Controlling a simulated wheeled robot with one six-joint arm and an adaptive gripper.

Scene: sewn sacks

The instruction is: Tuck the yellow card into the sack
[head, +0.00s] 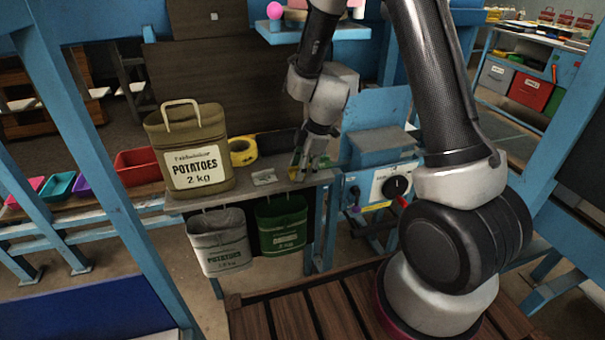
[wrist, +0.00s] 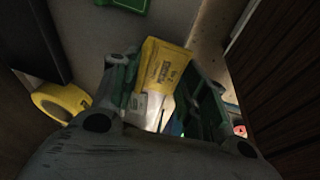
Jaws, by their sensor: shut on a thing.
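The yellow card (wrist: 165,66), with dark print, is between the green-lined fingers of my gripper (wrist: 163,95) in the wrist view. My gripper (head: 304,160) is shut on it; in the head view the card is barely visible. The gripper points down at the right end of the shelf. An olive sack (head: 190,140) labelled POTATOES 2 kg stands upright on the shelf, left of the gripper. A grey sack (head: 218,242) and a green sack (head: 282,228) hang below the shelf's front edge, the green one nearer the gripper. The gripper is apart from all three sacks.
A yellow tape roll (head: 243,150) lies on the shelf (head: 215,197) behind a small pale item (head: 264,177). A blue machine with a black knob (head: 397,186) stands close to the gripper's right. Colored bins (head: 139,161) are at left. A blue upper shelf (head: 318,31) overhangs behind.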

